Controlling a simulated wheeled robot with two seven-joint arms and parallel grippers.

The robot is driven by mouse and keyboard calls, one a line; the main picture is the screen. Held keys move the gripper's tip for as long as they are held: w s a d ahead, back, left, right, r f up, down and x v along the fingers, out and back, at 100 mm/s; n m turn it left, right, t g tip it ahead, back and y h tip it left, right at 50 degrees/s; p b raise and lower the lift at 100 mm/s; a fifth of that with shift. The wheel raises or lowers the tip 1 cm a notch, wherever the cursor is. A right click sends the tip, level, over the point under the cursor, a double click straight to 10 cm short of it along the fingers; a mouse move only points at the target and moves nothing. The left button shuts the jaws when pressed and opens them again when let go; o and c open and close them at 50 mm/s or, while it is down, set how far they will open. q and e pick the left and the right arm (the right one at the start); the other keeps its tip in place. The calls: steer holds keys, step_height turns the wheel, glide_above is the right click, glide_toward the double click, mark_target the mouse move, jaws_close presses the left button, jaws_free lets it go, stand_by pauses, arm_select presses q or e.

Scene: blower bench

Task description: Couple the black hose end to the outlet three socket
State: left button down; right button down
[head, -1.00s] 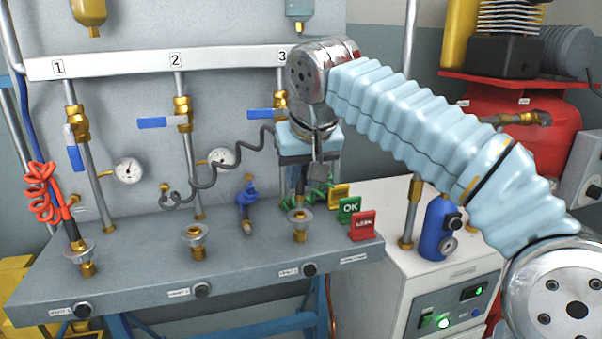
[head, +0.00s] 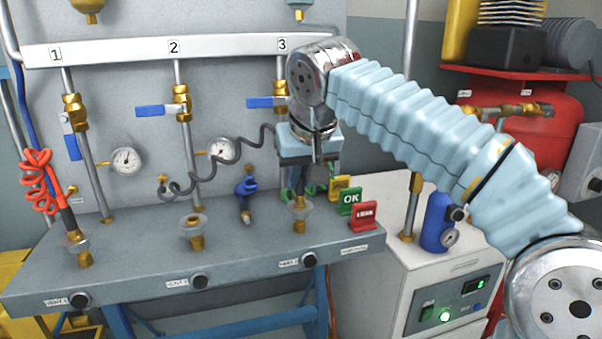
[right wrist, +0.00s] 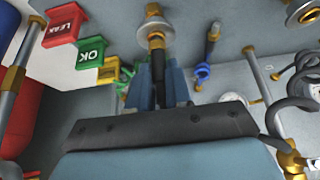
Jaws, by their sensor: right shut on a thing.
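My right gripper (head: 302,178) points down over the outlet three socket (head: 300,222), a brass fitting with a pale round collar below the number 3. It is shut on the black hose end (right wrist: 158,72), and its jaws also show in the right wrist view (right wrist: 158,88). The hose end is roughly upright, in line with the socket. Its lower tip appears to meet the socket's collar (right wrist: 155,30); I cannot tell how deep it sits. The black coiled hose (head: 228,160) runs from the back panel to behind my gripper. My left gripper is not in view.
Outlet two's socket (head: 195,232) stands empty; a red hose (head: 42,180) reaches outlet one's socket (head: 82,250). A blue fitting (head: 245,192) stands left of my gripper. Green OK (head: 349,201) and red LEAK (head: 363,215) tags stand close on the right.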

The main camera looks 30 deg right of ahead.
steer(key=shift+f, duration=0.35)
stand_by(0.7)
steer(key=c, duration=1)
jaws_free()
steer(key=shift+o, duration=0.2)
